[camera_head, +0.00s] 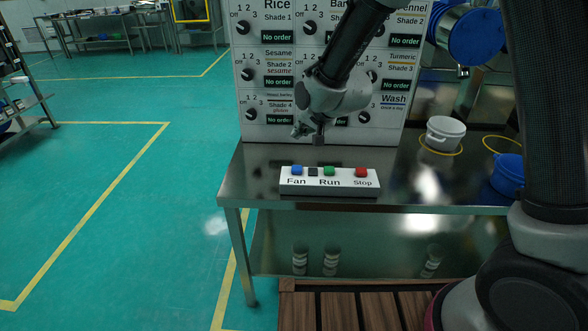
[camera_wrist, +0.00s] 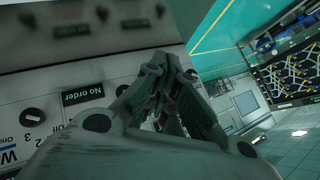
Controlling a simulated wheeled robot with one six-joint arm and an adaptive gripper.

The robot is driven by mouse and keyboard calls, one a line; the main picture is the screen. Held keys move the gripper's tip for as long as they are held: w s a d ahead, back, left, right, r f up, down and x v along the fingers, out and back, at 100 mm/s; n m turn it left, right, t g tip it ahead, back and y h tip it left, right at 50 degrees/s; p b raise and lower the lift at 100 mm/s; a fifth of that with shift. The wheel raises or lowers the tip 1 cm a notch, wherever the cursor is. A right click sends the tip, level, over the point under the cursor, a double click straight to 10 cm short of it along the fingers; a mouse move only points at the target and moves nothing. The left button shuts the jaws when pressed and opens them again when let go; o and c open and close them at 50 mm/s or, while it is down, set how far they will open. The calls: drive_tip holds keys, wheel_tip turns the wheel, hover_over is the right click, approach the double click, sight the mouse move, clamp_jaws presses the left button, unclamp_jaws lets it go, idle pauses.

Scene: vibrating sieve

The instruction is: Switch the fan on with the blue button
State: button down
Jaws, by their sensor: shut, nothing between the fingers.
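The blue button (camera_head: 297,170) sits at the left end of a white control box (camera_head: 345,183), above the label "Fan". A small black square (camera_head: 313,172) is beside it. A green button (camera_head: 329,171) stands above "Run" and a red button (camera_head: 361,172) above "Stop". My gripper (camera_head: 301,131) is shut and empty. It is above and behind the box, in front of the order panel, apart from the blue button. In the wrist view, my gripper's closed fingers (camera_wrist: 165,62) fill the middle, and no button of the box shows.
The box rests on a steel table (camera_head: 250,180). A white order panel (camera_head: 250,120) with black knobs stands behind it. A white lidded pot (camera_head: 444,134) and a blue container (camera_head: 508,175) are on the right. The tabletop left of the box is clear.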

sight(300, 167)
idle(0.3)
drive_tip(key=shift+f, duration=4.45)
drive_tip(key=shift+f, duration=0.35)
drive_tip(key=shift+s+f, duration=0.1)
drive_tip(key=shift+f, duration=0.45)
drive_tip(key=shift+r, duration=0.95)
drive_tip(key=shift+r, duration=2.5)
